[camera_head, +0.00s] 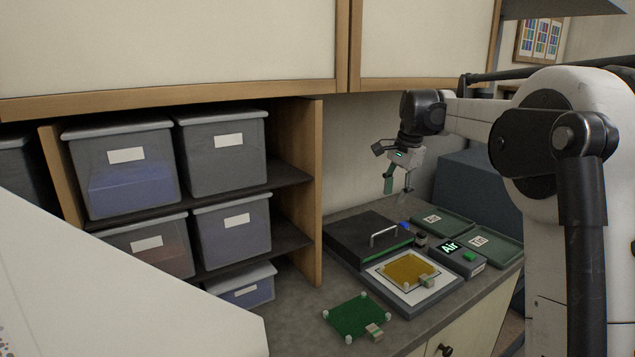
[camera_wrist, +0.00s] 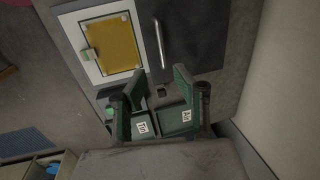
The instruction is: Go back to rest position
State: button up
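My gripper (camera_head: 398,190) hangs above the back of the counter in the head view, fingers pointing down. In the wrist view its two green-padded fingers (camera_wrist: 152,85) stand apart with nothing held between them. Below it are two dark green trays with white labels, the back one (camera_head: 445,222) and the one further right (camera_head: 498,250). My gripper is well clear of the counter.
A yellow plate (camera_head: 402,268) lies on a white-topped base, beside a dark lid with a metal handle (camera_head: 384,236). A box reading "Air" (camera_head: 458,262) stands to its right. A green plate (camera_head: 357,314) lies in front. Shelves with grey bins (camera_head: 231,229) stand left.

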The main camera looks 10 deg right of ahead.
jog(key=s+a+n+t+b, duration=0.1)
jog(key=s+a+n, duration=0.25)
jog(key=s, duration=0.75)
jog(key=s+a+n+t+b, duration=0.1)
jog(key=s+a+n+t, duration=0.2)
jog(key=s, duration=0.7)
jog(key=s+a+f+n+b, duration=0.1)
jog(key=s+a+f+n, duration=0.1)
jog(key=s+f, duration=0.4)
jog(key=s+a+f+n+t+b, duration=0.1)
jog(key=s+a+f+n, duration=0.2)
jog(key=s+f, duration=0.4)
jog(key=s+n, duration=0.1)
jog(key=s, duration=0.6)
jog(key=shift+s+a+h, duration=0.15)
jog(key=shift+s+h, duration=0.25)
